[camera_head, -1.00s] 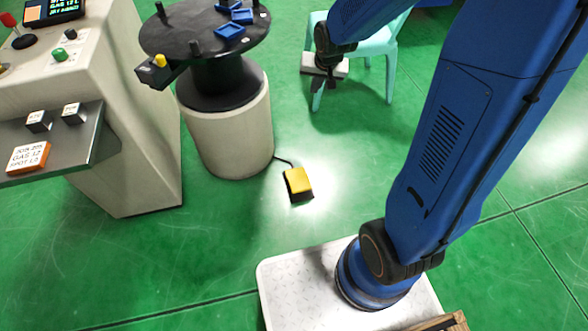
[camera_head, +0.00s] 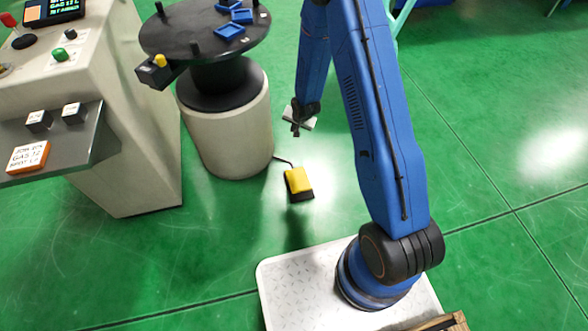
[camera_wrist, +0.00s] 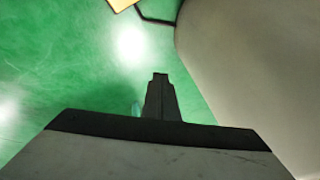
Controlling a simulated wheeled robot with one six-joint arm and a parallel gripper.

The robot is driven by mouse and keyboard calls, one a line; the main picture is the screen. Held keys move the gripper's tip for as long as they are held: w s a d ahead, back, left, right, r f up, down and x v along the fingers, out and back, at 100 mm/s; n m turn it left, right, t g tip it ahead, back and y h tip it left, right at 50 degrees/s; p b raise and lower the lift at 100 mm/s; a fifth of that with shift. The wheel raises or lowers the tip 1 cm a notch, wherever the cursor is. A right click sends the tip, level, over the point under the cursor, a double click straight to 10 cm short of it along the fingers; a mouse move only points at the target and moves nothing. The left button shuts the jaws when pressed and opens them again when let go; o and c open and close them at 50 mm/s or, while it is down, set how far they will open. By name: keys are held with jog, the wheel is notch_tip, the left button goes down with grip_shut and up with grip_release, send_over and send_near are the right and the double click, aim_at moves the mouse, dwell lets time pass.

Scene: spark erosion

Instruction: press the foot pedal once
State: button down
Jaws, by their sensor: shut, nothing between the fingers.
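The foot pedal (camera_head: 299,182) lies on the green floor in the head view, with a yellow top and a black base. A black cable runs from it towards the round pedestal. In the wrist view only a corner of the yellow pedal (camera_wrist: 121,4) shows at the top edge. My gripper (camera_head: 296,131) is shut and empty, pointing down. In the head view it appears just above the pedal in the picture, apart from it. Its closed fingers also show in the wrist view (camera_wrist: 160,95).
A pale round pedestal (camera_head: 232,132) with a black turntable (camera_head: 205,32) on top stands left of my gripper. A control console (camera_head: 120,95) stands further left. Open green floor lies around the pedal and to the right.

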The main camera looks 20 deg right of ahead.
notch_tip(320, 180, down, 12)
jog(key=a+m, duration=0.1)
jog(key=shift+s, duration=0.4)
jog(key=shift+f, duration=0.1)
jog(key=shift+s+f, duration=0.5)
jog(key=shift+f, duration=0.85)
jog(key=shift+s+f, duration=0.5)
jog(key=shift+f, duration=0.9)
jog(key=shift+s+f, duration=0.5)
jog(key=shift+f, duration=0.85)
jog(key=shift+s+f, duration=0.2)
jog(key=shift+f, duration=0.45)
